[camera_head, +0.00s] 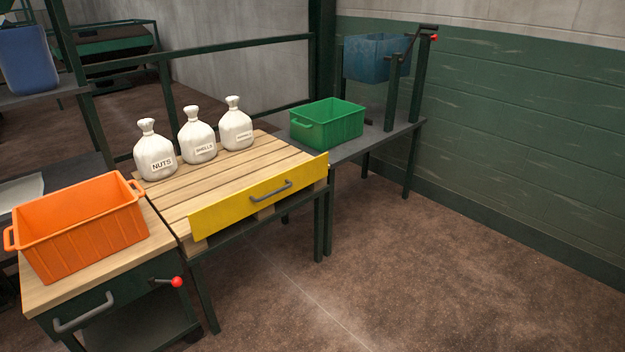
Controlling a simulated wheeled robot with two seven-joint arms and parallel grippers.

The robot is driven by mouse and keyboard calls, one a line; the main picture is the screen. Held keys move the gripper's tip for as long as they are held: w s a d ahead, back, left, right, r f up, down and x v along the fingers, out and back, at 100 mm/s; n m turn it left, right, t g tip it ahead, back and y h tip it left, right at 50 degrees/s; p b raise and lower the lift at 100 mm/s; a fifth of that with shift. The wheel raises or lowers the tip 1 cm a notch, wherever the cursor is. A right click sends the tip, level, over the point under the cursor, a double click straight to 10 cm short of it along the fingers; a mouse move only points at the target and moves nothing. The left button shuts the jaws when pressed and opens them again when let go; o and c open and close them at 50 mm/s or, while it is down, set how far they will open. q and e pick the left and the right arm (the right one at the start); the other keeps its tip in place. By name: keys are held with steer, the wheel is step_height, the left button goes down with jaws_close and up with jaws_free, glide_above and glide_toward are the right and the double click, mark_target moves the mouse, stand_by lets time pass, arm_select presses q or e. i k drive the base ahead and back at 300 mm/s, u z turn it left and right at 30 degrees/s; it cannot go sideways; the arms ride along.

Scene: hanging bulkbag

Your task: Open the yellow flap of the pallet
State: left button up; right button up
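The yellow flap (240,203) is a flat board along the front edge of the wooden pallet (225,176). It stands upright, with its top edge a little above the slats. A grey bar handle (271,191) sits near the middle of its outer face. The pallet rests on a dark green metal frame. Neither of my grippers shows in the head view.
White sacks (199,136) stand along the pallet's back. An orange crate (80,232) sits on the wooden-topped table at left, whose side has a red-knobbed lever (176,282). A green crate (327,122) stands on the grey table behind right. The floor (430,275) in front is clear.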

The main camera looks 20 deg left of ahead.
mark_target(214, 217)
steer(key=u, duration=0.4)
steer(key=i, duration=1)
steer(key=u, duration=0.9)
steer(key=i, duration=0.65)
